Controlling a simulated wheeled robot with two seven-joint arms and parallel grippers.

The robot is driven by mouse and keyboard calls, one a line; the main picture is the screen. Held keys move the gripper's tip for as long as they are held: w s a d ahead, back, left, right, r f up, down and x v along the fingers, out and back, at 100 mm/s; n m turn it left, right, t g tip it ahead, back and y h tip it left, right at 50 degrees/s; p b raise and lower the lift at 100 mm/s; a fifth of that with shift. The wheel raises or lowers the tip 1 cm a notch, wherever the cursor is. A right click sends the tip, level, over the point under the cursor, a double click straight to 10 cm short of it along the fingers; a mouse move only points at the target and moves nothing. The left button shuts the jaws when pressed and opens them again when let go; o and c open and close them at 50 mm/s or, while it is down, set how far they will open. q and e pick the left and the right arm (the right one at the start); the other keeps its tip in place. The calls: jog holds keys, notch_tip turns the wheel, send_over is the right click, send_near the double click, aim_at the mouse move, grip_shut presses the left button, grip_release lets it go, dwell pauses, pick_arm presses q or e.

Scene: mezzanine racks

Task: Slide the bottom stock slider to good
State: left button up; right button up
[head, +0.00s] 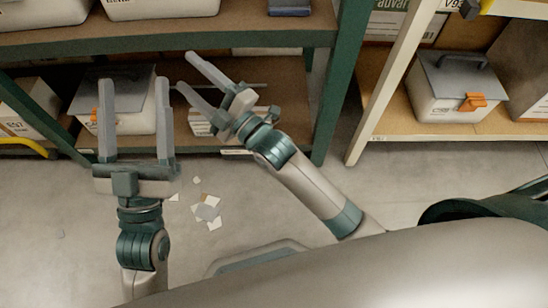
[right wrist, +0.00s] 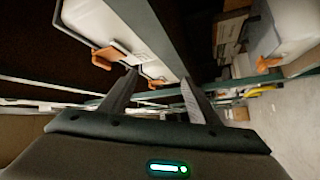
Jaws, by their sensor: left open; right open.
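I cannot make out a stock slider clearly in either view. A small pale strip (head: 236,151) sits on the front edge of the bottom green shelf, just below my right gripper, too small to read. My right gripper (head: 185,71) is open and empty, angled up and left in front of the green rack. Its spread fingers also show in the right wrist view (right wrist: 158,78), with nothing between them. My left gripper (head: 134,81) is open and empty, its fingers pointing at the rack in front of a grey-lidded box (head: 135,88).
The green rack (head: 328,110) holds boxes on two levels. A cream rack (head: 370,110) to the right holds a white box with a grey lid (head: 455,85) and orange latch. Paper scraps (head: 208,208) lie on the otherwise open floor before the green rack.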

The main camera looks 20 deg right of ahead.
jog(key=w+d+f+n+g+h+p, duration=0.1)
jog(key=d+f+n+g+h+p, duration=0.2)
jog(key=f, duration=0.8)
jog(key=d+f+n+g+h+p, duration=0.15)
jog(key=f+n+g+h, duration=0.3)
jog(key=f, duration=0.75)
pick_arm(q)
jog(key=s+f+g+y+p, duration=0.1)
jog(key=s+f+g, duration=0.1)
jog(key=f+g, duration=0.2)
jog(key=s+f+g+y+p, duration=0.1)
jog(key=f+g, duration=0.3)
jog(key=f, duration=0.6)
jog(key=s+f+g+y+p, duration=0.1)
jog(key=s+f+g+p, duration=0.1)
jog(key=s+f+g, duration=0.2)
notch_tip(320, 180, down, 3)
jog(key=shift+f, duration=0.15)
pick_arm(e)
jog(key=s+d+f+n+g+h, duration=0.5)
jog(key=s+d+f, duration=0.2)
jog(key=d+f, duration=0.4)
jog(key=shift+d+f+n+g, duration=0.25)
jog(key=shift+d+n+g, duration=0.1)
jog(key=shift+d, duration=0.5)
pick_arm(q)
jog(key=shift+d, duration=0.15)
